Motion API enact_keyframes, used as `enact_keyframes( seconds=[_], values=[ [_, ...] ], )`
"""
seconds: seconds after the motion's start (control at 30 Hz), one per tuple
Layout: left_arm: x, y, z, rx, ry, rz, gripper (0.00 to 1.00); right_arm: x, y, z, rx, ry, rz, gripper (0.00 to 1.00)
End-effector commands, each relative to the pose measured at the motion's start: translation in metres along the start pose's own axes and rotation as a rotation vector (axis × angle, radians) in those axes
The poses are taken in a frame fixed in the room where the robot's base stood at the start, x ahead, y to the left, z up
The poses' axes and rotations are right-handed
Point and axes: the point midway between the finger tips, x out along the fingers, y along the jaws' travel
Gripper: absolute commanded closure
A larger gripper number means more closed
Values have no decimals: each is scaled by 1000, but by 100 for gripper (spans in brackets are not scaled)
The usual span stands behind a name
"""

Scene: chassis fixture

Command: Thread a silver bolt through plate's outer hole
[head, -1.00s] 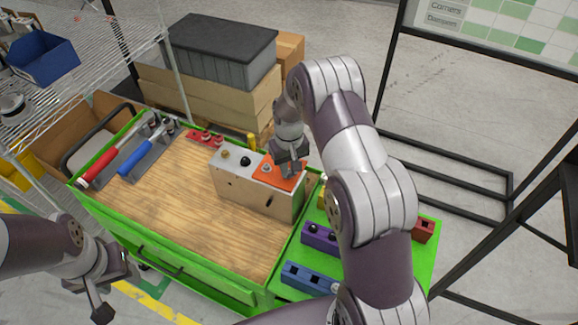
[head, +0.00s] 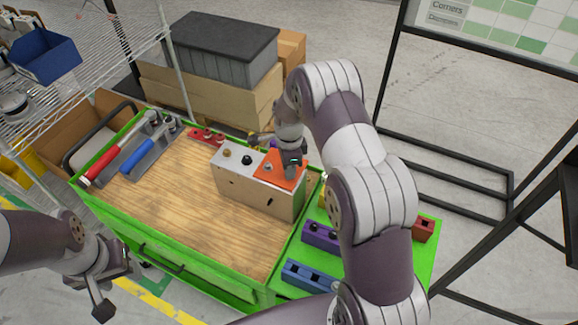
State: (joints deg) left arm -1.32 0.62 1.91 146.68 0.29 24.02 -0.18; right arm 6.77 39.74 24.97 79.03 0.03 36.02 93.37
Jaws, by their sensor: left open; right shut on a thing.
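The orange plate (head: 270,178) lies on top of the pale chassis block (head: 240,187), at its right end. A small silver bolt head (head: 267,167) shows on the plate's left part. My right gripper (head: 291,174) is over the plate's right part, pointing down. It is shut on what seems to be a silver bolt, mostly hidden by the fingers; I cannot tell whether the bolt is in a hole. My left gripper (head: 117,290) is open and empty, low at the left, outside the cart's near edge.
A dark knob (head: 246,160) and a brass one (head: 227,153) sit on the block. Red- and blue-handled tools (head: 125,158) lie in a holder at the back left. Purple (head: 319,235) and blue (head: 308,277) holders stand at the right. The wooden top (head: 185,200) is clear left of the block.

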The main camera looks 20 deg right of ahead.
Motion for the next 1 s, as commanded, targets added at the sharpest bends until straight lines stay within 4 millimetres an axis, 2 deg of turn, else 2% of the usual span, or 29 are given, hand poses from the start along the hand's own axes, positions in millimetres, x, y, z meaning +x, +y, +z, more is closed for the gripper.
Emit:
enact_keyframes(
  seconds=[0.03,0.2,0.3,0.57,0.6,0.67,1.0],
  values=[
    [0,0,0,0,0,0,50,7,7,0,121,2,23,100],
    [0,0,0,0,0,0,50,9,6,0,582,7,21,100],
    [0,0,0,0,0,0,50,10,6,0,742,9,21,100],
    [0,0,0,0,0,0,50,10,6,0,791,9,21,100],
    [0,0,0,0,0,0,50,10,6,0,790,9,21,67],
    [0,0,0,0,0,0,50,10,6,0,790,9,21,50],
    [0,0,0,0,0,0,50,7,2,-1,788,5,11,50]
  ],
)
